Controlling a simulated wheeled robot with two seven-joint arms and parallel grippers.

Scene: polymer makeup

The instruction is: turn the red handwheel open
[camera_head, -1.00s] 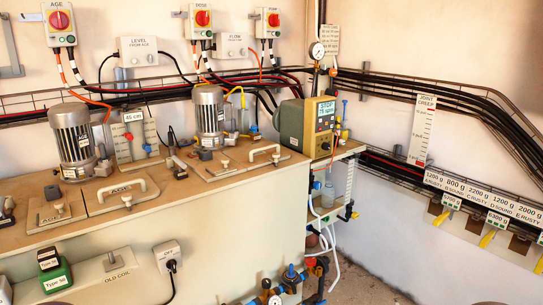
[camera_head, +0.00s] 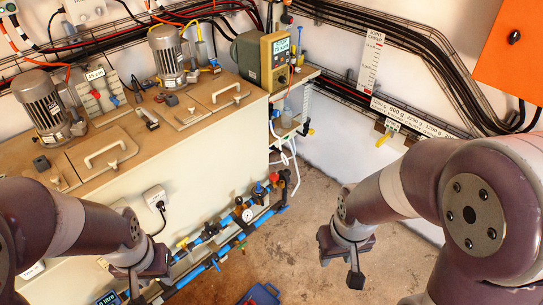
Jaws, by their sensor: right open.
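A small red handwheel-like part (camera_head: 274,177) sits at the right end of the blue pipework (camera_head: 215,236), low against the front of the bench. It is small in the picture, and I cannot make out its turn position. My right gripper (camera_head: 355,280) hangs over the floor, to the right of and apart from the pipework. It is open and empty. My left gripper (camera_head: 133,284) hangs at the lower left, in front of the bench near the left part of the pipework. Its fingers point down, and I cannot tell their opening.
The bench (camera_head: 220,130) carries motors and plates with handles. A pressure gauge (camera_head: 247,215) and other small valves line the pipework. A white hose (camera_head: 290,165) hangs near the red part. A blue crate (camera_head: 262,294) stands on the floor (camera_head: 310,225), which is mostly clear between the arms.

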